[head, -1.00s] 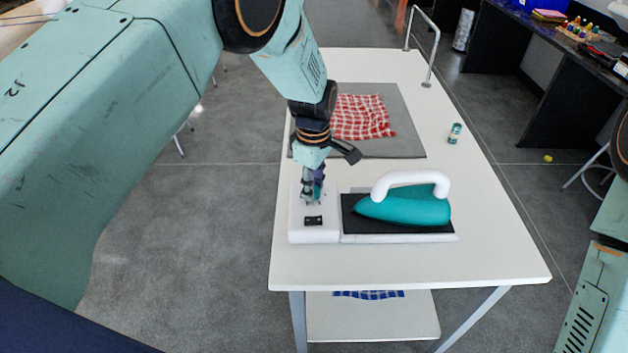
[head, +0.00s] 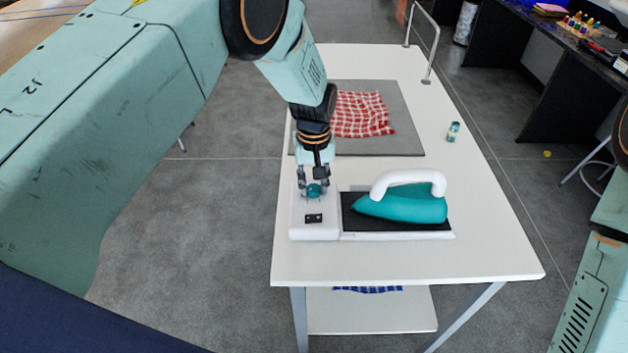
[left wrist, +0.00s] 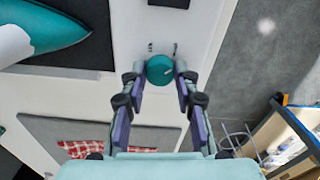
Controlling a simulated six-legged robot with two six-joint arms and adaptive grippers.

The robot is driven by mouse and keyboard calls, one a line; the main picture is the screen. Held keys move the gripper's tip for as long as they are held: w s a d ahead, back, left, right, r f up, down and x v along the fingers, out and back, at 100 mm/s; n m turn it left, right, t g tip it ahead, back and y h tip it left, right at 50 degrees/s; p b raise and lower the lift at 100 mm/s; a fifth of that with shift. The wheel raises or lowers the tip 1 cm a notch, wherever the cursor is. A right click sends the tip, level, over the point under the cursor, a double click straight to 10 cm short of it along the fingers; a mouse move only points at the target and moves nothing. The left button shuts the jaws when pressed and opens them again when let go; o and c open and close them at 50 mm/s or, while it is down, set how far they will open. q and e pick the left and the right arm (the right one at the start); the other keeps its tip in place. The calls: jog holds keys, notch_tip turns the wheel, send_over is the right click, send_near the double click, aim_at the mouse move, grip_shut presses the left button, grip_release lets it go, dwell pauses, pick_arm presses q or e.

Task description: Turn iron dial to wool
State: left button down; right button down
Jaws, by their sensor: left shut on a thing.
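The teal round dial (head: 314,190) sits on the white base (head: 301,226) of the iron station, above a small black switch (head: 314,218). It also shows in the left wrist view (left wrist: 160,70), with a pale pointer line on its face. My left gripper (head: 314,188) reaches down from above, its two fingers shut on the sides of the dial. The teal iron (head: 402,206) with a white handle rests on the black plate to the right of the dial. The label marks around the dial are too small to read. My right gripper is out of view.
A grey mat (head: 405,140) with a red checked cloth (head: 361,115) lies behind the station. A small teal-labelled can (head: 453,132) stands at the right of the white table (head: 480,250). A metal rail (head: 434,50) rises at the back right. The table front is clear.

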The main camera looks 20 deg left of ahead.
aim_at(314, 188)
pick_arm(q)
jog(key=m, duration=0.3)
jog(key=shift+s+f+m, duration=0.15)
jog(key=shift+s+m, duration=0.05)
jog(key=shift+m, duration=0.1)
jog(key=shift+m+p, duration=0.5)
jog(key=shift+m, duration=1.3)
jog(key=c, duration=1.5)
grip_release()
jog(key=o, duration=0.5)
jog(key=shift+w, duration=0.3)
jog(key=shift+s, duration=0.1)
notch_tip(314, 188, up, 12)
